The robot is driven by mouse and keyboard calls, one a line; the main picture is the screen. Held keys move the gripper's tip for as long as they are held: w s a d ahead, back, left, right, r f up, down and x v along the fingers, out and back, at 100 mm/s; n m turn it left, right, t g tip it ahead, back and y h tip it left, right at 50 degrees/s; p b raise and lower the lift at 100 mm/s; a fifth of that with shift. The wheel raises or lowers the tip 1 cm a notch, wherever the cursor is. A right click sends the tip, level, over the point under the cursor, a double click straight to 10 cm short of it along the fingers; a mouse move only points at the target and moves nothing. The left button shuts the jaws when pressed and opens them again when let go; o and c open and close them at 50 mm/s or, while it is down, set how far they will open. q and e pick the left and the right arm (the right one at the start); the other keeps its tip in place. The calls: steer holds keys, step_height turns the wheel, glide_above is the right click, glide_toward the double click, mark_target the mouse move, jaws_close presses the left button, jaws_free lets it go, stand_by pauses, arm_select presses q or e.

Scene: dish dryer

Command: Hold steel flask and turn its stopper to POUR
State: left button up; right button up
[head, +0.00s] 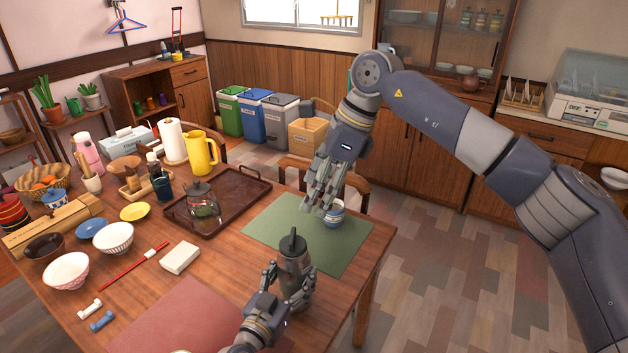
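The steel flask (295,264) stands upright near the front edge of the green mat, with a dark stopper (293,241) on top. The stopper's markings are too small to read. My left gripper (291,285) comes in from the bottom of the head view, with its fingers around the flask's body on both sides; it looks shut on it. My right gripper (318,201) hangs above the green mat, behind and to the right of the flask, pointing down. Its fingers look apart, with nothing seen between them, and it does not touch the stopper.
A blue-and-white cup (335,214) stands close by the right gripper's fingers on the green mat (345,245). A brown tray (237,183) with a glass teapot (203,201) lies to the left. Bowls, a yellow jug (203,152) and a white block (180,257) stand farther left.

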arm_select(q)
steer(key=o, duration=1.9)
